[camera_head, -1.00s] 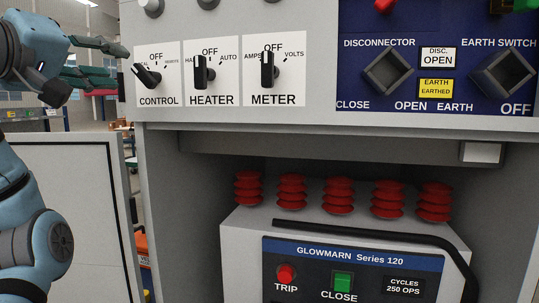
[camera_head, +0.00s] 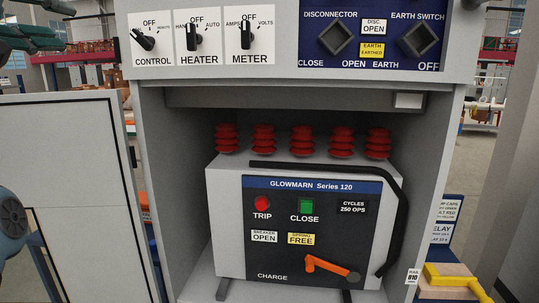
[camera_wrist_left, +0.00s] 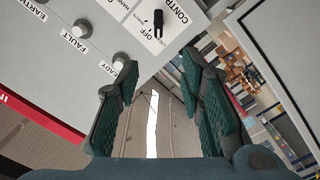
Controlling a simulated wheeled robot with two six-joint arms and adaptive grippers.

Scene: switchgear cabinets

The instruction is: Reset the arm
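My left gripper (camera_head: 58,32) shows only in part at the upper left edge of the head view, left of the cabinet panel. In the left wrist view its two green padded fingers (camera_wrist_left: 155,82) are spread apart with nothing between them. The CONTROL switch (camera_head: 145,40) is beyond them; in the wrist view its knob (camera_wrist_left: 158,22) lies past the fingertips, apart from them. Part of my left arm (camera_head: 10,222) shows at the left edge of the head view. My right gripper is in neither view.
The cabinet panel carries HEATER (camera_head: 193,37) and METER (camera_head: 246,35) switches and two square sockets. A breaker (camera_head: 230,225) with red insulators and an orange charge handle (camera_head: 332,269) sits below. An open cabinet door (camera_head: 65,170) stands at left; a yellow-handled item (camera_head: 455,283) at lower right.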

